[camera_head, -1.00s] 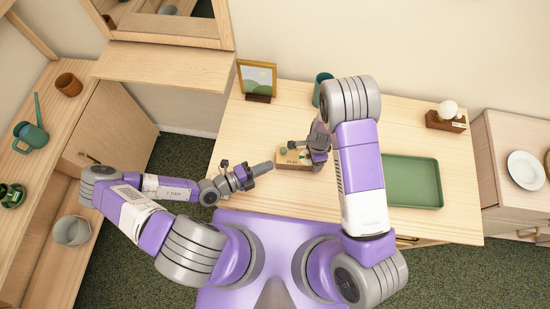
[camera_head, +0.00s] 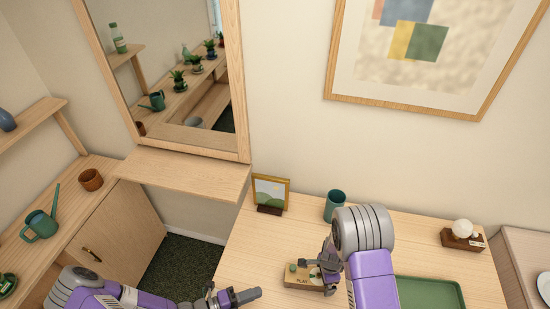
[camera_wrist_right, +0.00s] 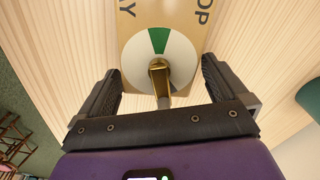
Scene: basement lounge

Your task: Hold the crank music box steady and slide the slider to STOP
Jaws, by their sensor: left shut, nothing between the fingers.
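I cannot make out the slider.
A green tray (camera_head: 430,292) lies to the right, partly behind my right arm. A teal cup (camera_head: 334,206), a picture frame (camera_head: 270,192) and a lamp on a wooden block (camera_head: 462,234) stand along the table's back. Bare table surrounds the box's left and back.

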